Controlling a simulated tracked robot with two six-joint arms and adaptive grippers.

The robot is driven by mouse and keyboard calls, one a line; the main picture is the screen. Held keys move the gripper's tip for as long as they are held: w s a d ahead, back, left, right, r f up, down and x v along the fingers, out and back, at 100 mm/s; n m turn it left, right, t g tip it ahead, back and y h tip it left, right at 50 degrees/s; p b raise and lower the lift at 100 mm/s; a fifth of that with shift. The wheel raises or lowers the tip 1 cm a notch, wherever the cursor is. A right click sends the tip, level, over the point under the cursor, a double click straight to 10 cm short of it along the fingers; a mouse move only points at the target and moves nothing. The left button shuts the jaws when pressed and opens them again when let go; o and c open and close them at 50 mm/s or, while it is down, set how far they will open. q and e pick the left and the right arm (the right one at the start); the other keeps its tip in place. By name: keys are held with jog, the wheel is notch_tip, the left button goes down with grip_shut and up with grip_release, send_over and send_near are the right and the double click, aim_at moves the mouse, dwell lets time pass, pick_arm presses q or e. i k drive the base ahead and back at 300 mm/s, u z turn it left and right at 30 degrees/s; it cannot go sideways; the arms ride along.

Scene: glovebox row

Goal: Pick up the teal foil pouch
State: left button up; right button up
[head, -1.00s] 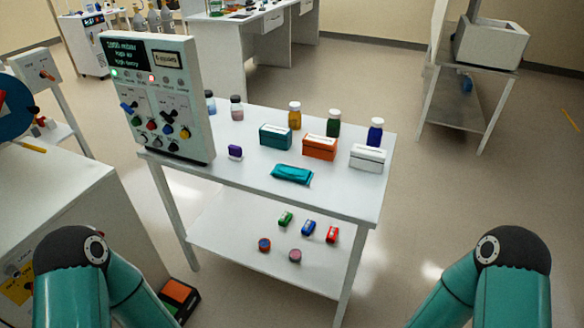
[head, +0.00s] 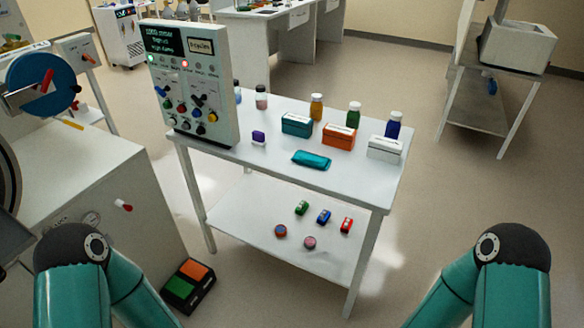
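The teal foil pouch (head: 311,160) lies flat on the top of the white table (head: 270,169), near its front edge, in the head view. It is in front of the teal box (head: 296,125) and the orange box (head: 338,137), apart from both. Nothing covers it. Only the upper links of my two arms show, at the bottom left and bottom right. Neither gripper is in view.
A control panel (head: 192,90) stands on the table's left end. A white box (head: 384,149), an amber bottle (head: 316,107), a green bottle (head: 353,115) and a blue bottle (head: 393,125) are near the pouch. A two-button pedal (head: 189,285) lies on the floor.

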aim_at(311, 159)
jog(key=k, duration=0.6)
jog(key=z, duration=0.2)
jog(key=i, duration=0.8)
jog(key=u, duration=0.15)
jog(key=k, duration=0.6)
jog(key=u, duration=0.35)
jog(key=i, duration=0.6)
jog(key=u, duration=0.5)
jog(key=i, duration=1.1)
jog(key=z, duration=0.65)
